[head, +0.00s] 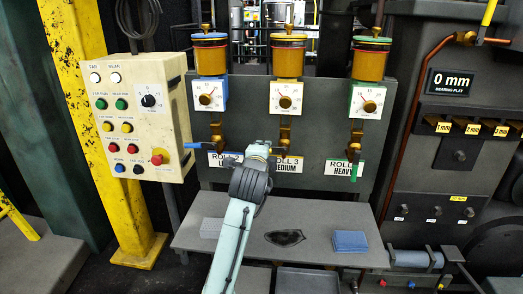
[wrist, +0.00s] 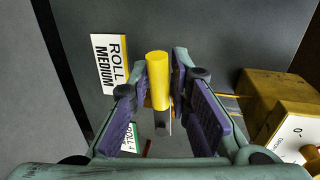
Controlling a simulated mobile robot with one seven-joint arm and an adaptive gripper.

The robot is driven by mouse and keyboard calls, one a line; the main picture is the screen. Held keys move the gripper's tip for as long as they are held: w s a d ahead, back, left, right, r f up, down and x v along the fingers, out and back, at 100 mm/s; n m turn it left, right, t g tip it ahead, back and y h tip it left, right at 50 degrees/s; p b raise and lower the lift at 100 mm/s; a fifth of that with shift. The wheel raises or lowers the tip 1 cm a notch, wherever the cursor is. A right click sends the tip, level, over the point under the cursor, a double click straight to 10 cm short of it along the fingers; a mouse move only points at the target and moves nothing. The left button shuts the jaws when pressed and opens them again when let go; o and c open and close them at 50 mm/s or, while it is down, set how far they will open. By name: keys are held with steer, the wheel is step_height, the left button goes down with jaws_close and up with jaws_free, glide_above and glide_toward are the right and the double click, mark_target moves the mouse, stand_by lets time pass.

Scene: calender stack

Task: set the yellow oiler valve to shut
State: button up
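The yellow oiler (head: 285,100) is the middle one of three, with an amber cup on top and a dial below it. Its brass valve body (head: 284,133) hangs under the dial. In the head view my gripper (head: 262,150) is at that valve and hides its handle. In the wrist view the yellow valve handle (wrist: 158,78) lies between the two purple-padded fingers of my gripper (wrist: 160,88). The fingers are apart, with small gaps beside the handle. The handle runs roughly along the text lines of the ROLL MEDIUM label (wrist: 109,64).
The blue oiler's handle (head: 193,145) points left and the green oiler's handle (head: 355,172) points down. A control box (head: 148,130) stands at left. A shelf (head: 320,250) below holds a blue stack (head: 349,241) and a dark patch (head: 284,238).

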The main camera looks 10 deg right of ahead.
steer(key=o, duration=0.3)
steer(key=shift+a+r, duration=0.1)
steer(key=shift+r, duration=0.05)
steer(key=shift+o, duration=0.2)
steer(key=v, duration=1.2)
steer(key=shift+a, duration=0.1)
